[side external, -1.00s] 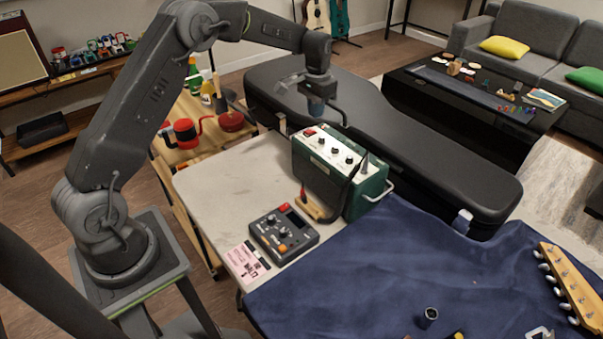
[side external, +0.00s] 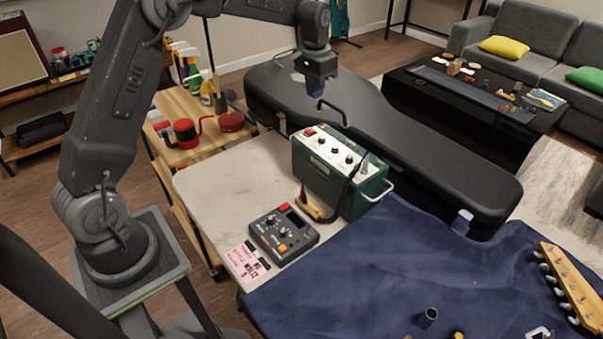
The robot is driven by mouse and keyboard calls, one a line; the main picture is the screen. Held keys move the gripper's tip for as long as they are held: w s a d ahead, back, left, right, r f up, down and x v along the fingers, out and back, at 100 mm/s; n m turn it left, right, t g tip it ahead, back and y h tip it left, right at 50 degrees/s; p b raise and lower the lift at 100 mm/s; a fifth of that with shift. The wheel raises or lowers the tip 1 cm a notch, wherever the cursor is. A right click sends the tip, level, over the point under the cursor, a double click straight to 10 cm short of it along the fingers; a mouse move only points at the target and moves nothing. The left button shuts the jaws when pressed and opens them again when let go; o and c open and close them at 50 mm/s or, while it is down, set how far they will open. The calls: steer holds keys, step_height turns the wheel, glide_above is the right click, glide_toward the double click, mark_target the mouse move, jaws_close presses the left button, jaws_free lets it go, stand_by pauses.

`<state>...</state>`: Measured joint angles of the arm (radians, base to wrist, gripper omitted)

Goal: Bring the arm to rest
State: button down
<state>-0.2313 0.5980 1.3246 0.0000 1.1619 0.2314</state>
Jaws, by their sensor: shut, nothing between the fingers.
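My gripper (side external: 317,72) hangs at the top middle of the side view, pointing down. It is above the black guitar case (side external: 420,146) and behind the green amplifier box (side external: 340,172). The gripper is shut, and nothing shows in it. It is apart from the case and the box. The fingertips are small and dark against the case, so their detail is hard to make out.
A grey pedal box (side external: 284,234) and a pink card (side external: 247,262) lie on the pale table (side external: 225,185). A blue cloth (side external: 390,265) covers its right part, with a guitar headstock (side external: 575,285) at the right. A red kettle (side external: 186,132) stands on a wooden cart (side external: 178,104).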

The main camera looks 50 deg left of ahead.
steer(key=s+d+r+t, duration=0.2)
steer(key=s+d+r, duration=0.3)
steer(key=s+r, duration=0.3)
steer(key=s+d+t, duration=0.1)
steer(key=s+d, duration=0.2)
steer(key=s, duration=0.9)
steer(key=s+d+t, duration=0.2)
steer(key=s+d, duration=0.2)
steer(key=s, duration=0.7)
steer(key=shift+s, duration=0.35)
steer(key=shift+d, duration=0.1)
